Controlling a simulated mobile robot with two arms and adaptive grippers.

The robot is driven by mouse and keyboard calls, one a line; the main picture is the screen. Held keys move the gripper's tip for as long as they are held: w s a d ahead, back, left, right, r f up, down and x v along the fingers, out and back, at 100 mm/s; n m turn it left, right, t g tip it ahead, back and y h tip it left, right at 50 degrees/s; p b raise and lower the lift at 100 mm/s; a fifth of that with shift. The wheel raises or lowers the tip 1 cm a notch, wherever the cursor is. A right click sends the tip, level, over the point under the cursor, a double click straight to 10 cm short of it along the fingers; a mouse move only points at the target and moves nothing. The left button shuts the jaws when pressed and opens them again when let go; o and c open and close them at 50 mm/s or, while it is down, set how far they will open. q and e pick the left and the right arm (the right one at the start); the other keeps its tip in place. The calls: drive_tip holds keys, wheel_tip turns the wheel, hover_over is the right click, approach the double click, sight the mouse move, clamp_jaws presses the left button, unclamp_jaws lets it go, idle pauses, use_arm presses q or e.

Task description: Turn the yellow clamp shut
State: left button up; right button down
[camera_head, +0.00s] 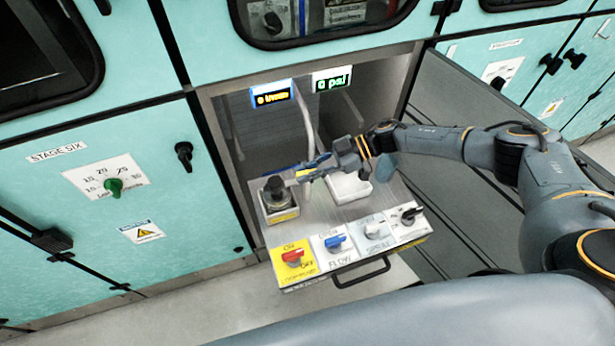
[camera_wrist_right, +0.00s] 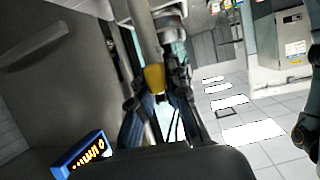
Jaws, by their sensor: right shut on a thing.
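The yellow clamp (camera_wrist_right: 154,78) shows in the right wrist view between the two fingers of my right gripper (camera_wrist_right: 160,115), on a pale hose. In the head view my right gripper (camera_head: 312,170) reaches in from the right, above the pulled-out shelf, beside the dark round fitting with a yellow base (camera_head: 283,215). The gripper is shut on the clamp. In the head view the fingers hide most of the clamp, and its exact turn angle cannot be told. My left gripper is not in view.
The pulled-out shelf (camera_head: 350,212) carries a red knob (camera_head: 293,256), a blue knob (camera_head: 336,242), further knobs and a front handle (camera_head: 361,273). A white tray (camera_head: 348,187) sits near the gripper. Two displays (camera_head: 271,95) (camera_head: 332,79) hang above. Cabinet walls flank the opening.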

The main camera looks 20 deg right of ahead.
drive_tip(key=shift+a+n+g+b, duration=0.1)
drive_tip(key=shift+n+g+b, duration=0.6)
drive_tip(key=shift+g, duration=0.2)
drive_tip(key=c, duration=1.3)
unclamp_jaws()
drive_tip(key=shift+a, duration=0.1)
drive_tip(key=shift+d+r, duration=0.15)
drive_tip(key=shift+d, duration=0.35)
drive_tip(key=v, duration=0.6)
drive_tip(key=shift+d+r, duration=0.15)
drive_tip(key=shift+d, duration=0.1)
drive_tip(key=shift+s, duration=0.1)
